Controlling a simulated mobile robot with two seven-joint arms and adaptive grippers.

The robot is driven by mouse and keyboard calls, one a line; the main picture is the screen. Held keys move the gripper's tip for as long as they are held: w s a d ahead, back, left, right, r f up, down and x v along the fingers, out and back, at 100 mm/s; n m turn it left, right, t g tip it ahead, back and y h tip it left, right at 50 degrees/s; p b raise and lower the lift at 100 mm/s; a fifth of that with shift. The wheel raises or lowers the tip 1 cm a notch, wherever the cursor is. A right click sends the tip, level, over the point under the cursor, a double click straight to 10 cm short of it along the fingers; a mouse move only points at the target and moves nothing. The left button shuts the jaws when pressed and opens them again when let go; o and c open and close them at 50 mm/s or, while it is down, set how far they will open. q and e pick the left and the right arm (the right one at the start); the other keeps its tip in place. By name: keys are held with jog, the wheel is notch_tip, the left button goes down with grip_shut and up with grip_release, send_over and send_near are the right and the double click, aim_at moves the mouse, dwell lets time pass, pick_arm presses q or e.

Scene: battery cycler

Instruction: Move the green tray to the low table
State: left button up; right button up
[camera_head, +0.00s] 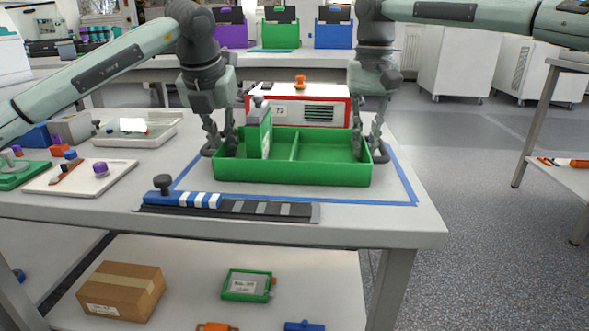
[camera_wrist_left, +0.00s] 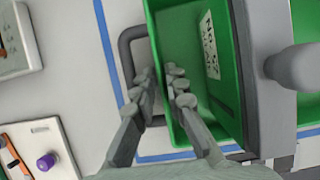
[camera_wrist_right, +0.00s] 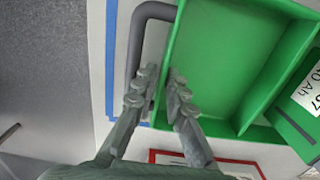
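The green tray (camera_head: 290,174) sits on the near table, inside a blue tape outline, with a dark loop handle at each end. A green battery block (camera_head: 266,133) with a grey top stands in its left compartment; the others look empty. My left gripper (camera_head: 222,142) is at the tray's left end. In the left wrist view its open fingers straddle the end wall beside the handle (camera_wrist_left: 125,55). My right gripper (camera_head: 368,142) is at the right end, its open fingers likewise straddling the wall by the handle (camera_wrist_right: 134,45).
A red and white box (camera_head: 325,103) stands close behind the tray. A dark strip with blue and white segments (camera_head: 230,207) lies in front. Small trays with parts (camera_head: 80,182) are at left. Open floor (camera_head: 480,190) lies right, before another table (camera_head: 565,163).

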pick_arm(q)
jog(key=shift+o, duration=0.7)
pick_arm(e)
jog(key=shift+o, duration=0.7)
jog(key=shift+r, duration=0.1)
pick_arm(q)
jog(key=shift+r, duration=0.1)
jog(key=v, duration=0.7)
jog(key=shift+s+r, duration=0.2)
jog(key=shift+r, duration=0.15)
pick_arm(e)
notch_tip(320, 180, up, 12)
